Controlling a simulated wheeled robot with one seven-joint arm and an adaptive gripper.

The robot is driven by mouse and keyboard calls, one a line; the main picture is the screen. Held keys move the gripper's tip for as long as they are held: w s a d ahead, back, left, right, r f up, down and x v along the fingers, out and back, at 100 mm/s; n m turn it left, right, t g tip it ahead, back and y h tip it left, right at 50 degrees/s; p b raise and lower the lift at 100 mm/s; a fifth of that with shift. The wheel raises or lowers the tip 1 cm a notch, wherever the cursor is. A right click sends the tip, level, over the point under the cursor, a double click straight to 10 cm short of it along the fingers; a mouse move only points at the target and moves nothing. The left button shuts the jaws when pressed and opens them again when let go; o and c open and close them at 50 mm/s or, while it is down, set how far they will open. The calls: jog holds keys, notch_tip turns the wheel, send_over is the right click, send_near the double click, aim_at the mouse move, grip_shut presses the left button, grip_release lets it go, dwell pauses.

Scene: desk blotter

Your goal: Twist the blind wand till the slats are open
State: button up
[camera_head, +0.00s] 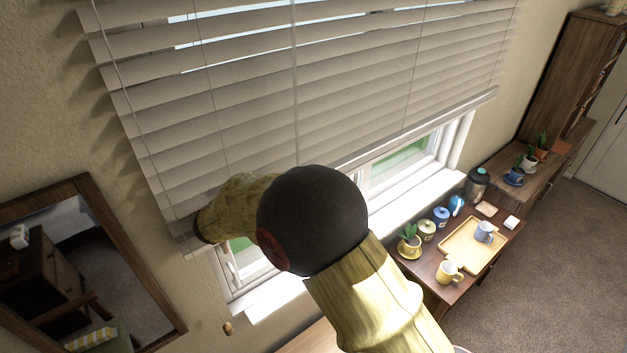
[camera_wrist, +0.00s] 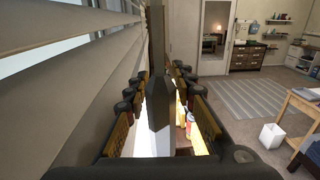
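The blind (camera_head: 245,90) hangs over the window with its pale slats steeply tilted and largely overlapping. Thin bright gaps show near the top. A slim pale rod, apparently the wand (camera_head: 295,85), hangs in front of the slats and passes out of sight behind my arm. In the wrist view the wand (camera_wrist: 158,65) looks dark grey and faceted, and comes down between the fingers of my gripper (camera_wrist: 162,95). The fingers stand apart on both sides of it, with gaps showing. My arm hides the gripper in the head view. The slats (camera_wrist: 55,60) also show close by at the left in the wrist view.
A lift cord with a wooden tassel (camera_head: 227,328) hangs at the blind's left end. A framed mirror (camera_head: 110,235) is on the left. Below right, a side table (camera_head: 430,268) holds a tray (camera_head: 463,262), mugs, jars and a plant. Carpet (camera_head: 545,270) lies clear at right.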

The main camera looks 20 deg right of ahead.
jog(key=v, duration=1.2)
jog(key=shift+o, duration=0.7)
